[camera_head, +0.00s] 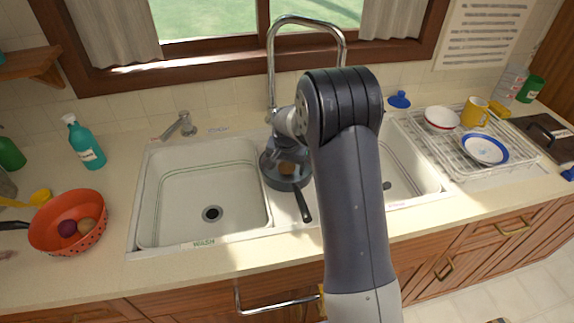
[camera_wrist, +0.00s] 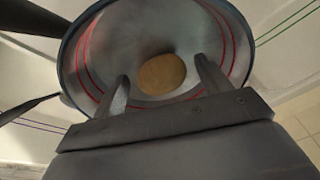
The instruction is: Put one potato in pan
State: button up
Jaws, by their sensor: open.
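A dark pan (camera_head: 269,174) sits at the divider between the two sinks, its black handle toward the front. A round brown potato (camera_head: 287,168) lies in it. In the wrist view the pan (camera_wrist: 105,45) shows red rings inside, with the potato (camera_wrist: 162,74) on its bottom. My gripper (camera_wrist: 161,67) is open over the pan, its two fingers apart on either side of the potato in that view. I cannot tell whether they touch it. In the head view my arm hides part of the gripper. A brown potato-like item (camera_head: 86,226) lies in the red bowl (camera_head: 50,240).
A purple round item (camera_head: 67,228) shares the red bowl. A teal bottle (camera_head: 85,143) stands behind it. The left sink (camera_head: 200,185) is empty. A dish rack (camera_head: 465,160) with dishes stands right. The faucet (camera_head: 271,60) rises behind my arm.

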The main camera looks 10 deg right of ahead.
jog(key=shift+r, duration=0.1)
jog(key=b+v, duration=0.1)
jog(key=v, duration=1.1)
